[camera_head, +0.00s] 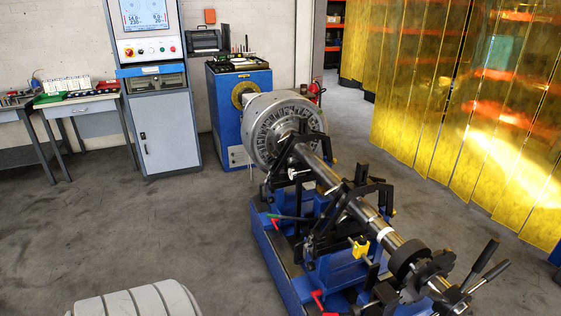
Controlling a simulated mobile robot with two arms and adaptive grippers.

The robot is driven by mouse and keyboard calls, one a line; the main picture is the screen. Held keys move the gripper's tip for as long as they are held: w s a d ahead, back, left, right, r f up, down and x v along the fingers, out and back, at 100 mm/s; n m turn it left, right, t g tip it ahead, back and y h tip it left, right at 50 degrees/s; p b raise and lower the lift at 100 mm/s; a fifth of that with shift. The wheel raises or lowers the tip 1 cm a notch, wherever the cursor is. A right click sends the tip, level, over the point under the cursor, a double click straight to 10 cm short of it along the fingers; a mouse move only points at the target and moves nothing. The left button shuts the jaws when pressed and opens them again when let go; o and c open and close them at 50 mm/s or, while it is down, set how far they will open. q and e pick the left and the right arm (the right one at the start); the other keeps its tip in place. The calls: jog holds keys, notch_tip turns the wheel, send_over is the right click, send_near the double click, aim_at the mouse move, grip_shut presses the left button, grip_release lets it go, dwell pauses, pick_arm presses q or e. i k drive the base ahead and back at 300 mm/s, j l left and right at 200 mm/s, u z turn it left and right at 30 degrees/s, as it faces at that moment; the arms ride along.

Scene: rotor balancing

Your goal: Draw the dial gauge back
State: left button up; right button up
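A rotor balancing machine with a blue bed (268,245) runs from the centre to the lower right. A long shaft (330,178) lies along it, with a large finned rotor (275,130) at its far end. I cannot pick out the dial gauge for certain. A small yellow part (361,249) sits beside the shaft on the near supports, but its face is too small to read. Black brackets (312,242) around the shaft hide parts of this area. Neither of my grippers is in view.
A grey control cabinet (163,130) with a screen stands at the back left, beside benches with tools (75,105). Yellow strip curtains (430,110) hang on the right. Black levers (483,265) stick up at the near end.

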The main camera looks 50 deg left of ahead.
aim_at(292, 173)
jog(key=u, duration=1.65)
jog(key=i+j, duration=0.15)
jog(key=j, duration=0.25)
jog(key=i+j+z, duration=0.1)
jog(key=j, duration=0.3)
jog(key=i+j, duration=0.2)
jog(key=j, duration=0.2)
jog(key=i+j+z, duration=0.1)
jog(key=j, duration=0.3)
jog(key=i+j, duration=0.15)
jog(key=j, duration=0.25)
